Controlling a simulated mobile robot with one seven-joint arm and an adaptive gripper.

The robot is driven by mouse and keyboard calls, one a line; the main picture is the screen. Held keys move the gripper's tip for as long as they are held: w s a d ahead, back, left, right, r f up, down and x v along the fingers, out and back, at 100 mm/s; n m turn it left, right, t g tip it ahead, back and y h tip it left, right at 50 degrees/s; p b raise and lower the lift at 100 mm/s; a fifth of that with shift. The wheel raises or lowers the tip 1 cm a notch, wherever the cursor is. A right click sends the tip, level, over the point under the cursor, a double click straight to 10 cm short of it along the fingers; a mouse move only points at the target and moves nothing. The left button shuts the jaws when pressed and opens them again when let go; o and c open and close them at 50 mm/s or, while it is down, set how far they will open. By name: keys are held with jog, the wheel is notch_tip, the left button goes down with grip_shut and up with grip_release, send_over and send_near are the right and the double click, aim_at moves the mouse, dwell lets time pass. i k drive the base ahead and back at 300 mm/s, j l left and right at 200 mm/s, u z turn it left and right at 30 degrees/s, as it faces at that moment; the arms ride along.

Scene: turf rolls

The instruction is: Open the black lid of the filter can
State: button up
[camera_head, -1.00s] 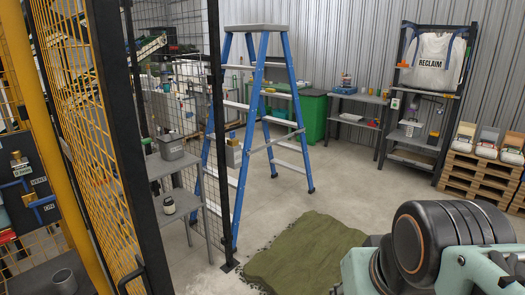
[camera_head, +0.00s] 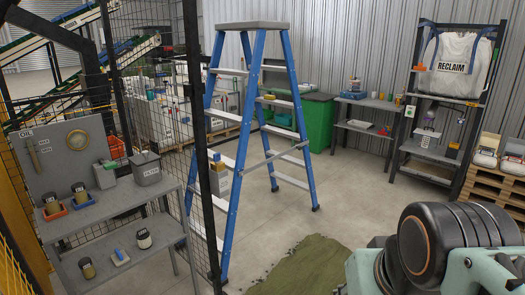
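Small jars with dark lids stand on the bench, including one on the left (camera_head: 52,203) and one in a blue tray (camera_head: 80,191). The labels are too small to read, so I cannot tell which is the filter can. My gripper is out of view; only my arm shows at the lower right.
A blue stepladder (camera_head: 239,165) stands between the bench and the open floor. A black mesh fence post (camera_head: 196,130) is in front of the bench. A green mat (camera_head: 305,268) lies on the floor. Shelving with a RECLAIM bag (camera_head: 458,75) and pallets (camera_head: 480,180) are at the right.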

aim_at(146, 156)
jog(key=i+j, duration=0.25)
jog(key=i, duration=0.2)
jog(key=i+j, duration=0.25)
jog(key=i, duration=0.25)
jog(key=i+j, duration=0.35)
jog(key=j, duration=0.15)
jog(key=i+j, duration=0.35)
jog(key=j, duration=0.15)
jog(key=i+j, duration=0.35)
jog(key=j+u, duration=0.05)
jog(key=j, duration=0.1)
